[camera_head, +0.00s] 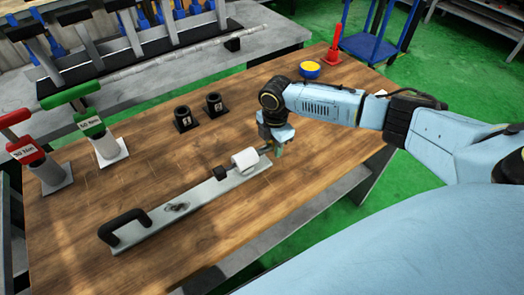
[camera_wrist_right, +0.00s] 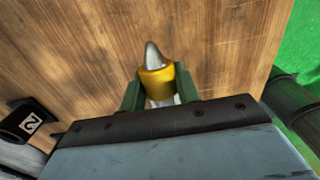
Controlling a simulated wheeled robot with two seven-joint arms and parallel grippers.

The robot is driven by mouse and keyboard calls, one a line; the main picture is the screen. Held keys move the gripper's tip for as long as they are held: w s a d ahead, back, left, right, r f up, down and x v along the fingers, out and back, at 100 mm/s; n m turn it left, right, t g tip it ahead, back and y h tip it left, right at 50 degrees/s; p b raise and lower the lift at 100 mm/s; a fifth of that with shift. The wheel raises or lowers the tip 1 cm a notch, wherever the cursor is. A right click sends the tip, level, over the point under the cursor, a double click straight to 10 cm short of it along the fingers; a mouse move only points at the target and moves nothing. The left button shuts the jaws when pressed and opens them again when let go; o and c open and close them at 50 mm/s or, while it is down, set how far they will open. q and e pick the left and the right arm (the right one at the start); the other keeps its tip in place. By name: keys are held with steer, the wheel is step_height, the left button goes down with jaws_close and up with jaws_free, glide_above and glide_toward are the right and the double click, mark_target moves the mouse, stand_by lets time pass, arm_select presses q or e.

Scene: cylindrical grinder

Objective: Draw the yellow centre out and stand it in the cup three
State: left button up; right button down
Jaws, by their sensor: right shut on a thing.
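The yellow centre (camera_wrist_right: 157,85) has a grey pointed tip and a yellow band, and it stands between the fingers of my right gripper (camera_wrist_right: 160,95). The right gripper is shut on it. In the head view the right gripper (camera_head: 277,150) is just off the right end of the grey bar, near the white cylinder (camera_head: 245,160), and the centre is hard to make out. Two black cups stand further back: a left one (camera_head: 182,117), its number unclear, and one marked 2 (camera_head: 214,103). The 2 cup also shows in the right wrist view (camera_wrist_right: 27,121). My left gripper is not in view.
A grey bar (camera_head: 195,200) with a black handle (camera_head: 124,226) lies along the table's front. Green-handled (camera_head: 108,148) and red-handled (camera_head: 50,172) tools stand at left.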

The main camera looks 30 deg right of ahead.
steer(key=shift+w+d, duration=0.15)
steer(key=shift+d, duration=1.25)
steer(key=shift+w+d, duration=0.1)
steer(key=shift+d, duration=1.25)
steer(key=shift+r, duration=0.2)
step_height(320, 180, up, 6)
steer(key=p, duration=0.6)
steer(key=shift+f, duration=0.1)
